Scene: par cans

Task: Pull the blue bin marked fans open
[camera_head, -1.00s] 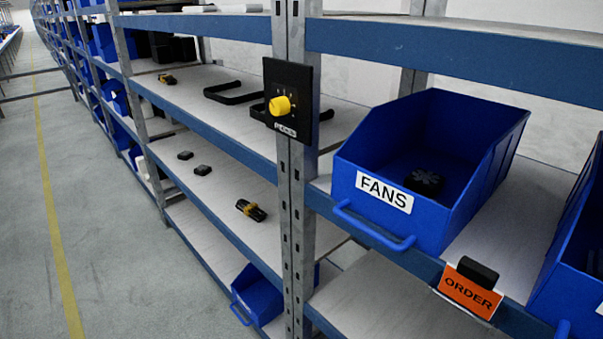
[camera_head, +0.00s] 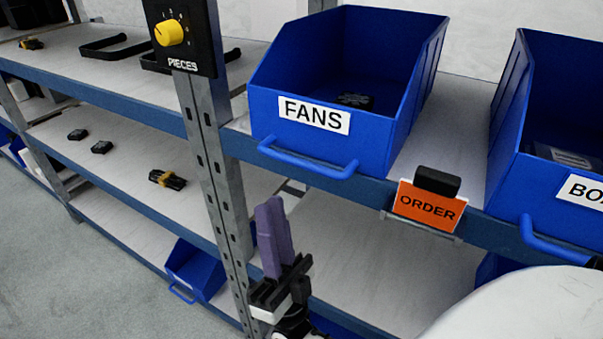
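The blue bin marked FANS (camera_head: 375,138) sits on the upper shelf, its front at the shelf edge. Its white label (camera_head: 314,115) faces me, and a blue bar handle (camera_head: 308,164) runs along the lower front. A dark fan-like item (camera_head: 355,101) lies inside. My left gripper is not in view.
A second blue bin (camera_head: 508,120) stands to the right. An orange ORDER card (camera_head: 428,206) with a black block hangs on the shelf edge between them. A metal post (camera_head: 215,190) with a yellow-knobbed box (camera_head: 182,35) stands left. A small blue bin (camera_head: 195,270) sits low.

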